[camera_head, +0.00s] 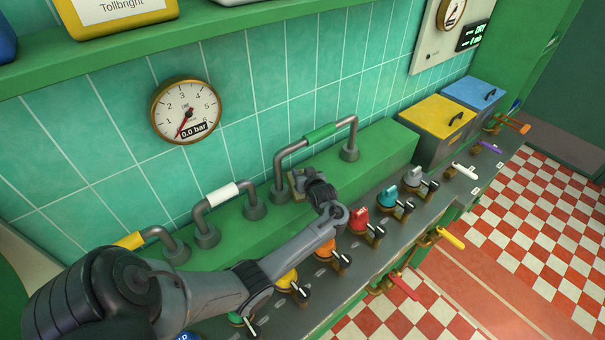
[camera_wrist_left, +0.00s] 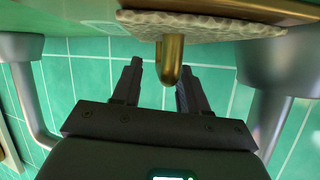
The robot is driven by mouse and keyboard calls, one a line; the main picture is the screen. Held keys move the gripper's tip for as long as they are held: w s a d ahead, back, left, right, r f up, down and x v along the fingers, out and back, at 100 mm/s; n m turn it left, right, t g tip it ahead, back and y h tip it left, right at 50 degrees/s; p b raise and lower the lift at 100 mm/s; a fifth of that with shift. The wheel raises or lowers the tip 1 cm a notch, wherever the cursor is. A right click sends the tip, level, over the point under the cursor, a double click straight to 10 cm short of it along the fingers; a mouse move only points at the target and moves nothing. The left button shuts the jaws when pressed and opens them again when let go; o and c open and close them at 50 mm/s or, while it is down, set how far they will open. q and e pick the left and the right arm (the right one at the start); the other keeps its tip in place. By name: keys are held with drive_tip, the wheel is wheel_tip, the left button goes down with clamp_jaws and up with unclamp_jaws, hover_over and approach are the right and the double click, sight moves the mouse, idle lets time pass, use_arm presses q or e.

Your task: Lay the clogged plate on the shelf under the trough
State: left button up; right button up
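In the left wrist view, a pale, rough-textured plate (camera_wrist_left: 215,29) with a brass handle (camera_wrist_left: 171,62) hangs into the top of the picture. I take it to be the clogged plate. My left gripper (camera_wrist_left: 160,72) has its two dark fingers apart, with the handle between them, nearer the right finger; contact cannot be told. In the head view my left gripper (camera_head: 306,180) is over the green ledge, between the grey pipes, beside a small tan edge. Most of the plate is hidden there. My right gripper is not in view. I cannot make out the trough or its shelf.
Grey pipes with a green grip (camera_head: 320,133), a white grip (camera_head: 221,194) and a yellow grip (camera_head: 130,240) rise from the green ledge (camera_head: 378,150). Several coloured valves line the counter in front. A yellow-lidded box (camera_head: 437,115) and a blue-lidded box (camera_head: 474,93) stand at the right.

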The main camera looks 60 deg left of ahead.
use_arm(q)
drive_tip(key=shift+d+r, duration=0.1)
